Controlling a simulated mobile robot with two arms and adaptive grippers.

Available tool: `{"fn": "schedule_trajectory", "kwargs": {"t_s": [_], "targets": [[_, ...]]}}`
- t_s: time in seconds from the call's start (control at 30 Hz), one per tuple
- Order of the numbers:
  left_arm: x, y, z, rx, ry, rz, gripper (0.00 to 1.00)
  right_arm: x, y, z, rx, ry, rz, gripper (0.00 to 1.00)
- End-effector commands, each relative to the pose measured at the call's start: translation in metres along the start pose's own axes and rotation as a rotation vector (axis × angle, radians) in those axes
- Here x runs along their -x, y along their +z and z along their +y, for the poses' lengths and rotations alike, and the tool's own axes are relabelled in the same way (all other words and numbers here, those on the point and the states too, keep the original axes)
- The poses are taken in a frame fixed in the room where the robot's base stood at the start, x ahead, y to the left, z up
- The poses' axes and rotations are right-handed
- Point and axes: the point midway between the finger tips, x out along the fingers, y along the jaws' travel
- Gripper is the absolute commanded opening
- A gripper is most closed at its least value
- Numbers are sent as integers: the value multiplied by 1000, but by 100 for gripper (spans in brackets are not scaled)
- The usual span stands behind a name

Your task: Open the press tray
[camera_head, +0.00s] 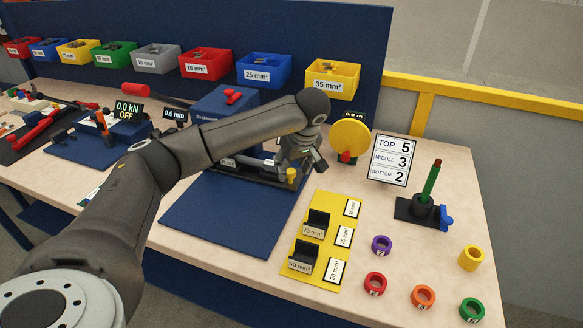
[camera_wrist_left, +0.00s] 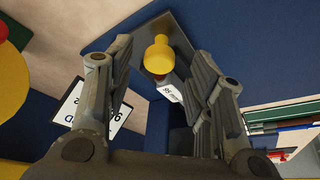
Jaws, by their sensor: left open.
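A dark press tray (camera_head: 246,172) lies low at the foot of the blue press (camera_head: 218,106); my arm partly covers it in the head view. A yellow knob (camera_head: 291,175) is at the tray's right end. My left gripper (camera_head: 303,164) is right by the knob, pointing down. In the left wrist view, the yellow knob (camera_wrist_left: 157,57) appears between the two spread fingers of my left gripper (camera_wrist_left: 152,75), with visible gaps on both sides. A small white label (camera_wrist_left: 170,93) is just below the knob. My right gripper is not in view.
A yellow disc (camera_head: 349,140) and a number sign (camera_head: 391,159) stand right of the gripper. A yellow board (camera_head: 323,265) with black holders lies in front. Coloured rings and a green post (camera_head: 430,182) are farther right. The blue mat (camera_head: 225,222) is bare in front.

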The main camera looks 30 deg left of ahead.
Motion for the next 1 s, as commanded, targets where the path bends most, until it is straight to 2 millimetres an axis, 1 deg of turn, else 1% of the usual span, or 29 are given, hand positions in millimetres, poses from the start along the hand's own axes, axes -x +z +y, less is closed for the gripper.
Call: {"fn": "schedule_trajectory", "kwargs": {"t_s": [0.03,0.1,0.2,0.5,0.57,0.8,0.9,1.0], "targets": [[-6,0,0,1,-3,-2,49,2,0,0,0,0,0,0],[-13,0,0,1,-1,-2,49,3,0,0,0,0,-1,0],[-20,0,0,0,0,-2,49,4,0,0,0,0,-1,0],[-23,0,0,0,1,-1,49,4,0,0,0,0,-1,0],[-22,0,0,0,1,-1,43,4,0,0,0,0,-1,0],[-22,0,0,0,1,-1,12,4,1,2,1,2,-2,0],[-22,0,0,0,1,-1,0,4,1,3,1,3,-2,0],[-22,0,0,0,1,-1,0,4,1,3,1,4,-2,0]]}}
